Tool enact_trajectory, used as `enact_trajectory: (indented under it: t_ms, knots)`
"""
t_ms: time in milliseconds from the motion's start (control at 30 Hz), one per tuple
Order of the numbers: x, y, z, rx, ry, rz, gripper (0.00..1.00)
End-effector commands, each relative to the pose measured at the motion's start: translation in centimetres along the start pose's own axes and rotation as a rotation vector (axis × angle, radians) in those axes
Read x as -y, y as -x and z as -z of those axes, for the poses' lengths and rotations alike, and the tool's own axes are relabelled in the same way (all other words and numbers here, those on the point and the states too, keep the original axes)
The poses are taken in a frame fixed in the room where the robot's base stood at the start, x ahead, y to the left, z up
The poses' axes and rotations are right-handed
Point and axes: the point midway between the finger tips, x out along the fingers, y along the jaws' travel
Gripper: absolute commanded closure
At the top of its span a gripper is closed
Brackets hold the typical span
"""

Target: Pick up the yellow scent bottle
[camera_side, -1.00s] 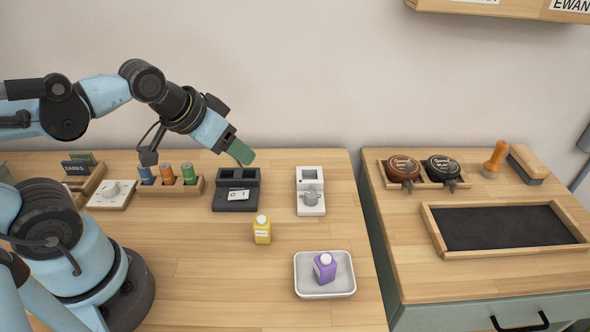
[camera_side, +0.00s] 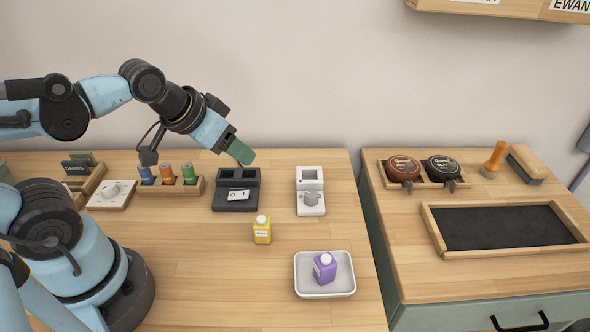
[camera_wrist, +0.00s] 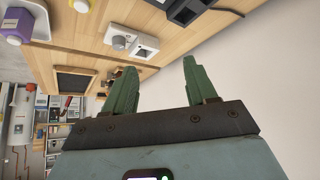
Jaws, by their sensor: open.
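The yellow scent bottle (camera_side: 262,232) stands upright on the wooden table, with a white cap and a pale label. It stands apart from the tray and the dark device. In the wrist view a yellow edge shows at the top left (camera_wrist: 83,5), partly cut off by the frame. My gripper (camera_side: 241,152) hangs in the air behind and above the bottle, near the dark device. In the wrist view my gripper (camera_wrist: 160,75) has its two green fingers spread with nothing between them.
A purple bottle (camera_side: 325,268) stands in a white tray (camera_side: 346,289) to the front right of the yellow bottle. A dark device (camera_side: 235,204) and a white device (camera_side: 311,209) stand behind it. A wooden rack (camera_side: 188,190) holds several coloured cylinders. The table left of the bottle is clear.

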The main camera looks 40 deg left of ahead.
Motion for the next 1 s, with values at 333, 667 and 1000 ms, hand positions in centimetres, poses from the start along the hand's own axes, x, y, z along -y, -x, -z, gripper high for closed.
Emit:
enact_trajectory:
  t_ms: [333,667,1000]
  knots:
    - [0.0,0.0,0.0,0.000,0.000,0.000,0.38]
    - [-3.1,-0.3,-0.3,0.208,0.245,-0.018,0.38]
    - [-8.0,-0.4,-1.8,0.547,0.653,0.172,0.38]
